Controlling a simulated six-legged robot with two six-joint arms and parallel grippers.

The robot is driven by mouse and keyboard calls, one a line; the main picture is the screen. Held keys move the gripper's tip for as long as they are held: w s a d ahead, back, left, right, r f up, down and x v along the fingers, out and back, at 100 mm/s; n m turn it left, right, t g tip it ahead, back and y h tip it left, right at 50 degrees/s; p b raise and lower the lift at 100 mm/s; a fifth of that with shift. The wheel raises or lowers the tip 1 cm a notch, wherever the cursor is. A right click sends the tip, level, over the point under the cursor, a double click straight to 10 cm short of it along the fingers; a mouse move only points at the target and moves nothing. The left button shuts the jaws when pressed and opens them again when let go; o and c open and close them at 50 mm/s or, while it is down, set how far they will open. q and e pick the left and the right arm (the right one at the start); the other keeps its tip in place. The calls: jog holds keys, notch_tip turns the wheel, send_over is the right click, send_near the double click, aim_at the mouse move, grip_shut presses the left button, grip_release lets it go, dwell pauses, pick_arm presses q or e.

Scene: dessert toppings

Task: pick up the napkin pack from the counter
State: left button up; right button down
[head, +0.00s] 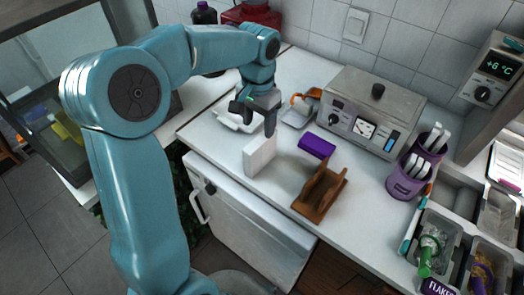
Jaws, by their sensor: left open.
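The napkin pack, which I take to be the white upright block (260,155), stands on the white counter (232,165) near its front edge. My left gripper (255,117) is open and points down just above and behind the pack. One dark finger shows close to the pack's top; I cannot tell whether it touches. No thing shows between the fingers. My right gripper is not in the head view.
A brown wooden holder (322,187) and a purple box (317,146) sit right of the pack. A white dish (232,122) lies behind. A metal appliance (372,112) and a purple cup of utensils (406,180) stand further right.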

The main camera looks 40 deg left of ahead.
aim_at(260, 139)
pick_arm(q)
jog(key=shift+f, duration=0.95)
jog(key=shift+s+d+f, duration=0.25)
jog(key=shift+s+f, duration=0.15)
jog(key=shift+f, duration=0.05)
jog(key=f, duration=0.4)
jog(key=shift+w+d+f, duration=0.15)
jog(key=shift+w+f, duration=0.15)
jog(key=shift+f, duration=0.1)
jog(key=shift+s+f, duration=0.1)
jog(key=shift+f, duration=0.2)
jog(key=c, duration=1)
